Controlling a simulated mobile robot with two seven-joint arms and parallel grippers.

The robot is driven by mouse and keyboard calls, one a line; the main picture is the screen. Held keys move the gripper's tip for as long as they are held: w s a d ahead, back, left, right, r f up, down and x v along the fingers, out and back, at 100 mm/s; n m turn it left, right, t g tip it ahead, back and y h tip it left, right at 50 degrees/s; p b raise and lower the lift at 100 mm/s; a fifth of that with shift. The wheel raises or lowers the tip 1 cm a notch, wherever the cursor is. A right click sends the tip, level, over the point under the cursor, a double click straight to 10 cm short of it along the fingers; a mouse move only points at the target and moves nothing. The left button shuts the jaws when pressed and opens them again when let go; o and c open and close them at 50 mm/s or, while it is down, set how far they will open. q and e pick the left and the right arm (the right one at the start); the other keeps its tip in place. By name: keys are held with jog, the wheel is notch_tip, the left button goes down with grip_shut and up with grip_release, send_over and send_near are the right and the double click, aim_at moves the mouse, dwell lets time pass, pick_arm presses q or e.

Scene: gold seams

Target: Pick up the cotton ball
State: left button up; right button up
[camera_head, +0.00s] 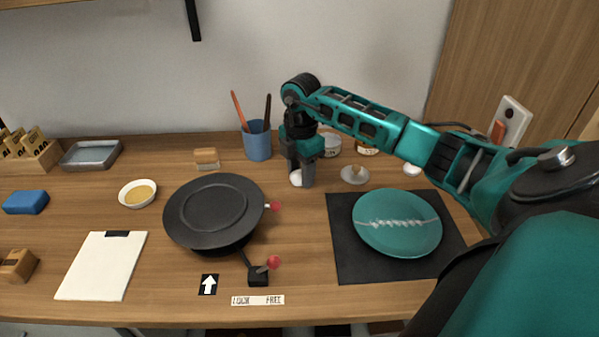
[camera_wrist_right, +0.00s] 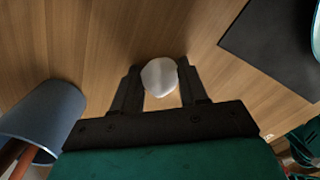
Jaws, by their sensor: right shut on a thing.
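The cotton ball (camera_head: 296,178) is a small white lump at the back middle of the table. In the right wrist view the cotton ball (camera_wrist_right: 159,77) sits between the fingertips. My right gripper (camera_head: 301,180) points down and is shut on it, with the fingers partly covering it in the head view. The fingers also show in the right wrist view (camera_wrist_right: 160,92). Whether the ball touches the table is hard to tell. My left gripper is in neither view.
A blue cup (camera_head: 257,142) with tools stands just left of my right gripper. A black turntable (camera_head: 214,212) is in front. A teal plate (camera_head: 398,240) with a pale seam lies on a dark mat (camera_head: 349,262). A small dish (camera_head: 354,175) and jars stand nearby.

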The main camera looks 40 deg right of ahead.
notch_tip(320, 180, up, 20)
jog(key=p, duration=0.2)
jog(key=shift+p, duration=0.3)
dwell(0.3)
